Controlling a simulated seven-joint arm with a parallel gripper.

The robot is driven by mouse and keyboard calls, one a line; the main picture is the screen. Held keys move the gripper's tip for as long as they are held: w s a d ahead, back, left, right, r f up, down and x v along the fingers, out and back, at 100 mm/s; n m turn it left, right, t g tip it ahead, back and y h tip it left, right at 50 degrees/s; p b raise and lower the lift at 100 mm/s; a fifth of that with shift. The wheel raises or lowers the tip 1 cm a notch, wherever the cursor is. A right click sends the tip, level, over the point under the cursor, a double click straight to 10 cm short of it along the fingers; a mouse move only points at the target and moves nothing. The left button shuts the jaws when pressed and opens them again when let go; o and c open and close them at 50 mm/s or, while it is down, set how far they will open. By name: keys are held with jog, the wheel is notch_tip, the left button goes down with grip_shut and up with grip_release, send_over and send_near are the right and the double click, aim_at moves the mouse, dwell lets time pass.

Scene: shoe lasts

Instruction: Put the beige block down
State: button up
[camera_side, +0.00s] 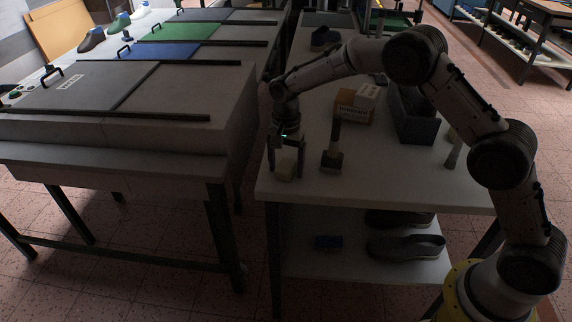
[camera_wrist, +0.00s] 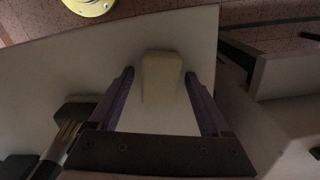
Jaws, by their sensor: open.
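The beige block (camera_side: 285,172) rests on the white table (camera_side: 380,188) near its front left corner. In the wrist view the beige block (camera_wrist: 161,78) lies between the two fingers, with a gap on each side. My gripper (camera_side: 287,166) points down over the block and is open; it also shows in the wrist view (camera_wrist: 160,85) with its fingers spread. The fingers do not touch the block in the wrist view.
A brush (camera_side: 333,150) stands just right of my gripper. A large grey bench (camera_side: 120,100) stands to the left across a gap. Shoes (camera_side: 405,247) lie on the lower shelf.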

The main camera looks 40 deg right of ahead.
aim_at(284, 168)
notch_tip(284, 168, up, 14)
jog(key=a, duration=0.1)
jog(key=shift+s, duration=0.3)
